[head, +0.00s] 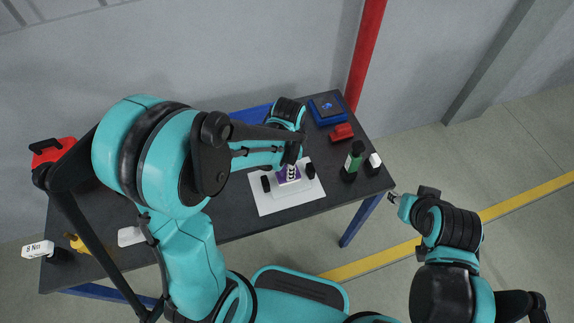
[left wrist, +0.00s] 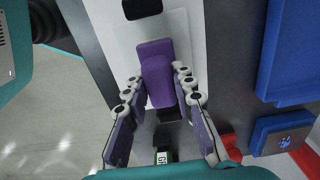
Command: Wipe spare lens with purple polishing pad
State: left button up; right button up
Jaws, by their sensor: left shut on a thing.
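The purple polishing pad (left wrist: 156,80) is between the fingertips of my left gripper (left wrist: 160,92) in the left wrist view. In the head view the pad (head: 283,180) shows as a small purple patch beside my left gripper (head: 291,172), low over a white sheet (head: 272,203). Another purple block shows just past the held part in the wrist view; I cannot tell whether it is one piece with it. I cannot make out the spare lens; the pad and gripper hide what lies beneath. My right gripper (head: 394,198) is off the table's right side, too small to read.
A blue tray (head: 343,114) and red object (head: 341,132) are at the back right. A green bottle (head: 354,161) and a white-topped black item (head: 374,163) stand near the table's right edge. A red case (head: 52,152) is far left.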

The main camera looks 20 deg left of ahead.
pick_arm(q)
jog(key=shift+s+d+f, duration=0.1)
jog(key=shift+s+d, duration=0.2)
jog(key=shift+s, duration=0.15)
jog(key=shift+w+a+r, duration=0.1)
jog(key=shift+w+a, duration=0.4)
jog(key=shift+w, duration=0.2)
jog(key=shift+w+a+r, duration=0.1)
jog(key=shift+w+a, duration=0.35)
jog(key=shift+w, duration=0.25)
jog(key=shift+s+d+f, duration=0.15)
jog(key=shift+s+d, duration=0.3)
jog(key=shift+s, duration=0.15)
jog(key=shift+s+d, duration=0.5)
jog(key=shift+s, duration=0.25)
jog(key=shift+w+a+b, duration=0.4)
jog(key=shift+w+a, duration=0.05)
jog(key=shift+w, duration=0.15)
jog(key=shift+w+a, duration=0.5)
jog(key=shift+w, duration=0.25)
jog(key=shift+s+d, duration=0.5)
jog(key=shift+s, duration=0.2)
jog(key=shift+s+d, duration=0.45)
jog(key=shift+s, duration=0.25)
